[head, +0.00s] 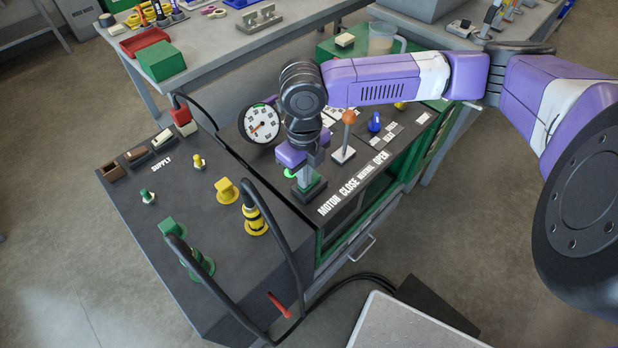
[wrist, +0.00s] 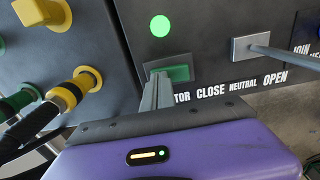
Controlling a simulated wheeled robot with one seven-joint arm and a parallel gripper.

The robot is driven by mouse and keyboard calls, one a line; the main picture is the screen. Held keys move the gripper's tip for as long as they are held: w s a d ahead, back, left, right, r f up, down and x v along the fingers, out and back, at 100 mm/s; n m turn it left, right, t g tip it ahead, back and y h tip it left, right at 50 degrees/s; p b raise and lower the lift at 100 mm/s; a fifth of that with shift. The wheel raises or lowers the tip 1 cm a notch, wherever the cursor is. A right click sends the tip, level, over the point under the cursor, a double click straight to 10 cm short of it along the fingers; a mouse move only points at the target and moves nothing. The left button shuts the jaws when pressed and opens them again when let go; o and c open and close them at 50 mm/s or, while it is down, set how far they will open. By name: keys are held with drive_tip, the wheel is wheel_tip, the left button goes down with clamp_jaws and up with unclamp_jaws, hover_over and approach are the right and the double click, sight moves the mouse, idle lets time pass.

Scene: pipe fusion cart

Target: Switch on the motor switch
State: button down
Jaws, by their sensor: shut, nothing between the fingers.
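In the head view the frame of the switch (head: 315,190) shows under my gripper (head: 306,178). My gripper (wrist: 157,80) is shut and empty, pointing down at the switch. I cannot tell whether the fingertips touch it. A round green lamp (wrist: 160,26) beyond the switch looks bright; it also shows in the head view (head: 288,172).
A lever with an orange knob (head: 348,117) stands right of the switch, by the CLOSE, NEUTRAL and OPEN labels. A dial gauge (head: 262,124) stands left of my wrist. Black cables (head: 270,215) arch from yellow and green connectors at the cart's left.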

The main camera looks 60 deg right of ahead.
wheel_tip(320, 180, up, 7)
drive_tip(key=p, duration=0.5)
idle(0.3)
idle(0.5)
